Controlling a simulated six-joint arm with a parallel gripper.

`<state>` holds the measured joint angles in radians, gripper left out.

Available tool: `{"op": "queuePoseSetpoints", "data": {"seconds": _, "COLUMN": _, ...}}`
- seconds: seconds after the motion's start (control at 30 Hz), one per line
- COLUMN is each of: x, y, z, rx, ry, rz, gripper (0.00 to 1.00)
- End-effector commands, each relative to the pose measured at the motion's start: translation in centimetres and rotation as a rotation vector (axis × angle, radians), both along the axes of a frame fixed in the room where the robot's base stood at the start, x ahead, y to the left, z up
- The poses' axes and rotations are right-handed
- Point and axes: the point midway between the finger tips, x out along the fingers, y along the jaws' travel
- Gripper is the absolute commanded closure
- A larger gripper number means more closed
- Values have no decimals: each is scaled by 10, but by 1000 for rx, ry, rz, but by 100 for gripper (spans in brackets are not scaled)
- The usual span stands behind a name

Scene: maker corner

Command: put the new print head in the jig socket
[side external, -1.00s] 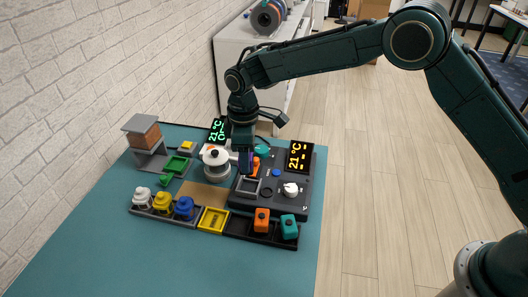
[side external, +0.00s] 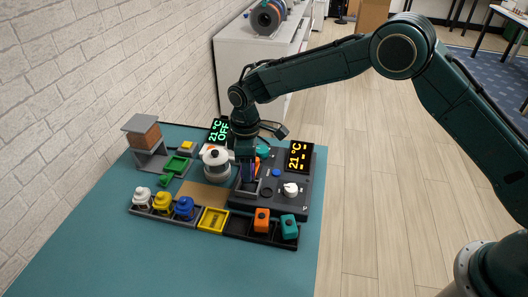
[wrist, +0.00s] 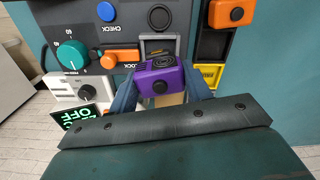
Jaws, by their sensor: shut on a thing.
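My gripper (wrist: 161,88) is shut on a purple print head (wrist: 160,78), with one blue-grey finger on each side of it. In the side view my gripper (side external: 248,178) points down at the grey square jig socket (side external: 239,188), and the print head is low over or partly within its frame. In the wrist view the socket (wrist: 159,45) shows just beyond the print head, which hides its near part. I cannot tell whether the print head touches the socket or how deep it sits.
An orange lever (wrist: 115,57) and a blue button (wrist: 106,11) are beside the socket on the dark panel. A rack in front holds orange (side external: 262,220) and teal (side external: 289,227) heads. The front mat is clear.

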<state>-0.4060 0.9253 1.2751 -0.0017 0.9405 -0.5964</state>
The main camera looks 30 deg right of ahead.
Motion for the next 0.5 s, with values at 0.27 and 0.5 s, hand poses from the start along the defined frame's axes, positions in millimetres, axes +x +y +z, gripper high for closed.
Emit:
{"op": "queuePoseSetpoints", "data": {"seconds": 0.27, "x": 0, "y": 0, "z": -19, "rx": 0, "ry": 0, "rz": 0, "gripper": 77}}
{"op": "queuePoseSetpoints", "data": {"seconds": 0.5, "x": 0, "y": 0, "z": -30, "rx": -1, "ry": 1, "rz": 0, "gripper": 77}}
